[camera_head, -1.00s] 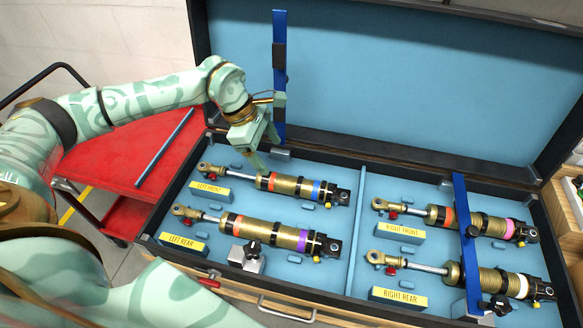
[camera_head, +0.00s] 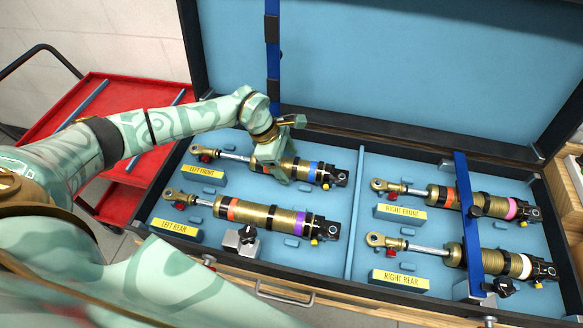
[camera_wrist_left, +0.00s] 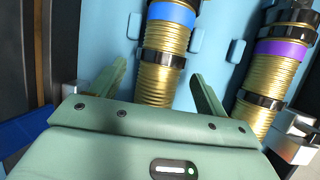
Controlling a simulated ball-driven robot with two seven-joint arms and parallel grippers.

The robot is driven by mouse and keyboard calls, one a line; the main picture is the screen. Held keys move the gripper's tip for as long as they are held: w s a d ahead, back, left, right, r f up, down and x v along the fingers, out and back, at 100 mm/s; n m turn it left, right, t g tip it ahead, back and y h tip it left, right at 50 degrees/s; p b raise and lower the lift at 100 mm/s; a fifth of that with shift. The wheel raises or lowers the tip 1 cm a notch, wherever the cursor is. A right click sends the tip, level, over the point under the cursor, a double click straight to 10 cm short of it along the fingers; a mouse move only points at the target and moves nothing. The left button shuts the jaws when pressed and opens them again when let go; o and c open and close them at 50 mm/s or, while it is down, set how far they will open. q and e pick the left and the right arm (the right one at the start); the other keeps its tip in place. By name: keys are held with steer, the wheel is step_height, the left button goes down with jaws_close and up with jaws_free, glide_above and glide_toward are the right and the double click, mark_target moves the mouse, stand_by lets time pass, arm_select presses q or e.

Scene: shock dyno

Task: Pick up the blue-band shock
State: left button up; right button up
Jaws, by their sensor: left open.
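The blue-band shock (camera_head: 302,169) lies in the upper left of the case, behind the LEFT FRONT label. It has a gold body, a blue band near its black right end and a thin rod on the left. My left gripper (camera_head: 283,176) is over its body, hiding part of it. In the left wrist view, the open fingers (camera_wrist_left: 158,74) are on either side of the gold body of the blue-band shock (camera_wrist_left: 164,50). I cannot tell whether they touch it. My right gripper is out of view.
The purple-band shock (camera_head: 258,214) lies close in front, also seen in the left wrist view (camera_wrist_left: 270,78). Pink-band (camera_head: 495,207) and white-band (camera_head: 500,262) shocks lie right of a divider (camera_head: 355,215), under a blue strap (camera_head: 466,190). A red cart (camera_head: 125,115) stands left.

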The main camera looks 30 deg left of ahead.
arm_select(q)
steer(key=shift+x, duration=1)
jaws_close()
steer(key=shift+r, duration=0.1)
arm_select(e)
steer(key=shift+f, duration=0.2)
arm_select(q)
steer(key=shift+w+r, duration=0.1)
